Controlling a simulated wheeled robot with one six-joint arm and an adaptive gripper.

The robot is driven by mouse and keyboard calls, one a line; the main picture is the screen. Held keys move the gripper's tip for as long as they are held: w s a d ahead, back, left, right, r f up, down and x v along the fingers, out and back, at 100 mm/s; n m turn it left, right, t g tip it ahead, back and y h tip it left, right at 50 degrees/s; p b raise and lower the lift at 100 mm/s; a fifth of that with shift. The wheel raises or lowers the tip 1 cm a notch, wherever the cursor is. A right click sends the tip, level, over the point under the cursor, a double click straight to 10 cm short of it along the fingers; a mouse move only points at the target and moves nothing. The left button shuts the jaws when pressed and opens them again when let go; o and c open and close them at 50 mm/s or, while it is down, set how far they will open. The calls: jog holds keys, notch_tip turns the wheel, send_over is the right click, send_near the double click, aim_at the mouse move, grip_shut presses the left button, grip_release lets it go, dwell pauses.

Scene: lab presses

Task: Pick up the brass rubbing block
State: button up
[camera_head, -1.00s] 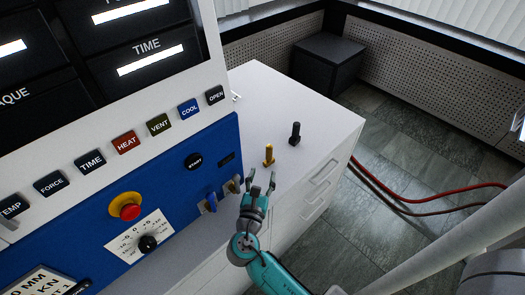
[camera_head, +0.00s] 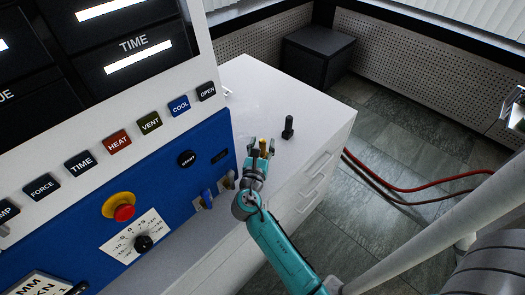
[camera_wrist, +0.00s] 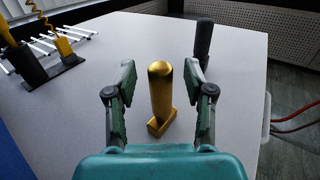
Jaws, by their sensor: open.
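The brass rubbing block (camera_wrist: 161,97) is a gold-coloured upright handle on a small flat base, standing on the white cabinet top (camera_wrist: 235,70). In the wrist view it stands between the two fingers of my gripper (camera_wrist: 160,88), with a gap on each side. In the head view the block (camera_head: 263,145) is partly hidden by my gripper (camera_head: 260,151). My gripper is open and empty.
A similar black block (camera_head: 288,127) stands just behind and right of the brass one. The blue press panel (camera_head: 190,180) with its levers is close on the left. A rack with yellow-handled tools (camera_wrist: 58,60) stands at the far left in the wrist view. Red hoses (camera_head: 400,185) lie beyond the cabinet.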

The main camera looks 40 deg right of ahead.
jog(key=shift+w+d, duration=0.15)
jog(key=shift+d, duration=0.15)
jog(key=shift+c, duration=0.3)
grip_shut()
